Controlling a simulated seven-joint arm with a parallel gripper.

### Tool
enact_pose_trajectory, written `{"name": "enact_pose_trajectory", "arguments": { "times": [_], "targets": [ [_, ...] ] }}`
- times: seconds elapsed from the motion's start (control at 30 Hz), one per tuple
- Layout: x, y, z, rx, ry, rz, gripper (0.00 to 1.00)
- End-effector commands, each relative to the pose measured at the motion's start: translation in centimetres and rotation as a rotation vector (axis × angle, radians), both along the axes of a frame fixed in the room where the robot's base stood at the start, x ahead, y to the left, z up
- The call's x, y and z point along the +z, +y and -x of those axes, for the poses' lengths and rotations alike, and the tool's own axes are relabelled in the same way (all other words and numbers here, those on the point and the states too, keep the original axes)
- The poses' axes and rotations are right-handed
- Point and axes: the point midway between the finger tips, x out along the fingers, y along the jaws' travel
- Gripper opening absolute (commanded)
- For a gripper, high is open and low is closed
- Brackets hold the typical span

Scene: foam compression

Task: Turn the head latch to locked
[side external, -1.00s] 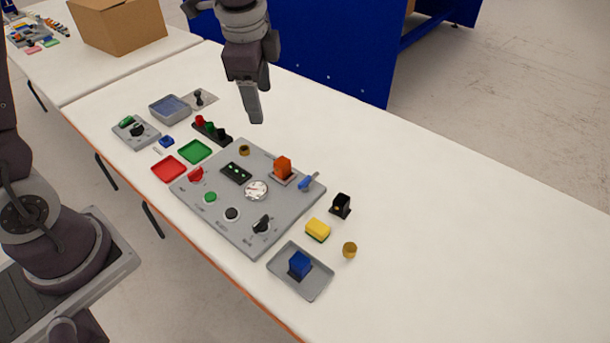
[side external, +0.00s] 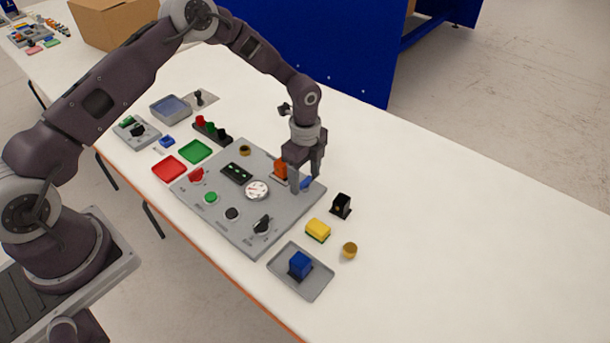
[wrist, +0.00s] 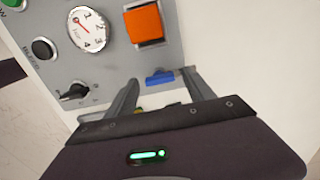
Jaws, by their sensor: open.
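The blue lever (side external: 307,182), which looks like the head latch, sits at the far right corner of the grey panel (side external: 240,225), beside the orange block (side external: 279,170). My gripper (side external: 305,187) is over that corner, pointing down, with one finger on each side of the lever. In the wrist view the blue lever (wrist: 159,77) shows between the tips of my open gripper (wrist: 161,84), lying crosswise. I cannot tell whether a finger touches it. The fingers hide part of the lever in the side view.
The panel also bears a white dial (side external: 257,190), a black knob (side external: 262,225) and buttons. Right of the panel stand a black block (side external: 341,205), a yellow block (side external: 318,230) and a brass cylinder (side external: 350,250). A grey tray (side external: 318,284) is in front. The table's right side is clear.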

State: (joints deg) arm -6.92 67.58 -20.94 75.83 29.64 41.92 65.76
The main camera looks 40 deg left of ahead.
Motion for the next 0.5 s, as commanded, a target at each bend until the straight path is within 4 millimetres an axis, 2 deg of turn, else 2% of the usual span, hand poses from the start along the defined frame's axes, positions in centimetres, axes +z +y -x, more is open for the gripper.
{"name": "enact_pose_trajectory", "arguments": {
  "times": [0.1,0.13,0.4,0.43,0.5],
  "targets": [
    [0.03,0.01,0.0,0.0,0.0,0.0,0.62],
    [0.03,0.01,0.01,0.001,0.0,0.0,0.58],
    [0.05,0.01,0.01,0.001,0.0,0.0,0.05],
    [0.06,0.01,0.01,0.001,0.0,0.0,0.0],
    [0.06,0.01,0.01,0.002,0.0,0.0,0.0]
  ]
}}
